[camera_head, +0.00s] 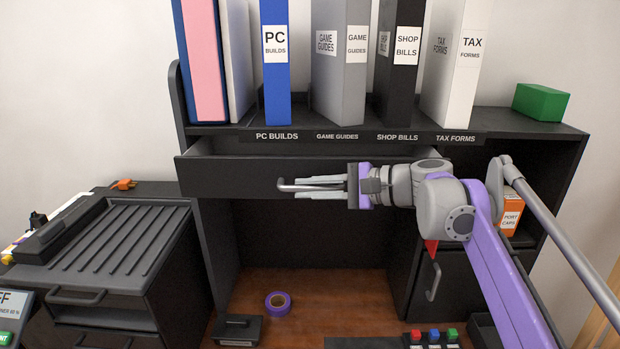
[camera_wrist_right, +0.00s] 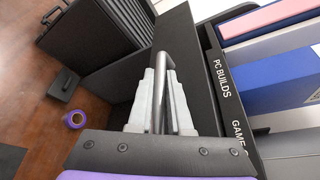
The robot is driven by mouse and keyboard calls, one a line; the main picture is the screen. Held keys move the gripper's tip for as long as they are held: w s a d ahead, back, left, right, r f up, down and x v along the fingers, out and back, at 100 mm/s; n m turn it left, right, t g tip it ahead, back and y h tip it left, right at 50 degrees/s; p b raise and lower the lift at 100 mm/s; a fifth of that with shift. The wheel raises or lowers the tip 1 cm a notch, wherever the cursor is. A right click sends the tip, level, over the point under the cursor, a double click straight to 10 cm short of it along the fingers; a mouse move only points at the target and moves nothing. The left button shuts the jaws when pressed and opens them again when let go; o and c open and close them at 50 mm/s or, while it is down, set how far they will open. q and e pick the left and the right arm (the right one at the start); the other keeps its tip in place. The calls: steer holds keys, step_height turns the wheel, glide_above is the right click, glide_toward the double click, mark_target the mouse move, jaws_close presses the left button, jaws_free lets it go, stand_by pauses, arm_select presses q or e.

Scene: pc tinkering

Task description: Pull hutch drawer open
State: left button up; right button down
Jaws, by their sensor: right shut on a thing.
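The hutch drawer (camera_head: 228,178) is a wide black drawer under the labelled binder shelf. It stands partly open, its front forward of the shelf and its inside partly visible behind the front. Its metal bar handle (camera_head: 287,186) runs across the middle of the front. My right gripper (camera_head: 318,187) comes in from the right and is shut on the handle. In the right wrist view, the pale fingers (camera_wrist_right: 162,100) lie on both sides of the handle bar (camera_wrist_right: 165,66), next to the black drawer front (camera_wrist_right: 188,60). My left gripper is not in view.
Several binders, including a blue one (camera_head: 276,70), stand on the shelf above, with a green box (camera_head: 540,101) at right. Purple tape (camera_head: 278,304) and a black tray (camera_head: 237,329) lie on the wooden desk below. A ridged black cabinet (camera_head: 105,245) stands at left.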

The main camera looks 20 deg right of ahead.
steer(key=s+a, duration=0.1)
steer(key=s, duration=0.5)
steer(key=shift+s+a, duration=0.15)
steer(key=shift+a, duration=0.25)
steer(key=c, duration=1.1)
jaws_free()
steer(key=v, duration=1.1)
